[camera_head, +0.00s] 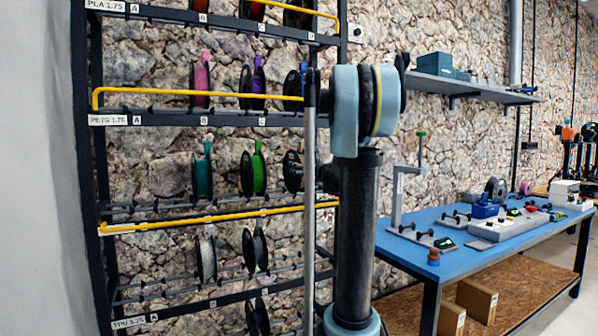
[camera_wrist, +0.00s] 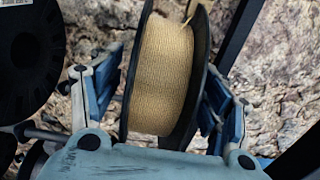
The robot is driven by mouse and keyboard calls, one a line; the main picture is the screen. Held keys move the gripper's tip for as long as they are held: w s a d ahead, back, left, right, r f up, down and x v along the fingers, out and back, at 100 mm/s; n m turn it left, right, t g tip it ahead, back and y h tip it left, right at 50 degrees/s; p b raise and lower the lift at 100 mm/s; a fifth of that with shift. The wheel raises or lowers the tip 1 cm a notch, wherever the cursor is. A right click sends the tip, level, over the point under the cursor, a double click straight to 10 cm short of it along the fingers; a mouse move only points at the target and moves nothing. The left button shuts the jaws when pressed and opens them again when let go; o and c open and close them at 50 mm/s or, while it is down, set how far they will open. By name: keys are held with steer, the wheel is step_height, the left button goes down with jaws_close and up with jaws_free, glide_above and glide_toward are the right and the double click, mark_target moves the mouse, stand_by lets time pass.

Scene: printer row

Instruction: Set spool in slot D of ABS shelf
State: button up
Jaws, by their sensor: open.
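The spool in the wrist view, wound with tan filament between black flanges (camera_wrist: 166,75), stands upright between the two fingers of my gripper (camera_wrist: 163,85). The fingers are open, one on each side; whether they touch the flanges I cannot tell. In the head view my arm hides most of the gripper. The rack's third row (camera_head: 220,215), with a yellow bar along its front, lies between the PETG and TPU rows; I cannot read an ABS label. A dark round shape (camera_head: 293,172) at that row's right end is partly behind my arm.
Close on the left in the wrist view is a black spool flange (camera_wrist: 28,60). A teal spool (camera_head: 203,175) and a green spool (camera_head: 253,174) stand on the third row. A blue workbench (camera_head: 410,250) with tools is on the right. A rough stone wall stands behind the rack.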

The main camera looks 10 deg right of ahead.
steer(key=v, duration=0.8)
steer(key=shift+s, duration=0.25)
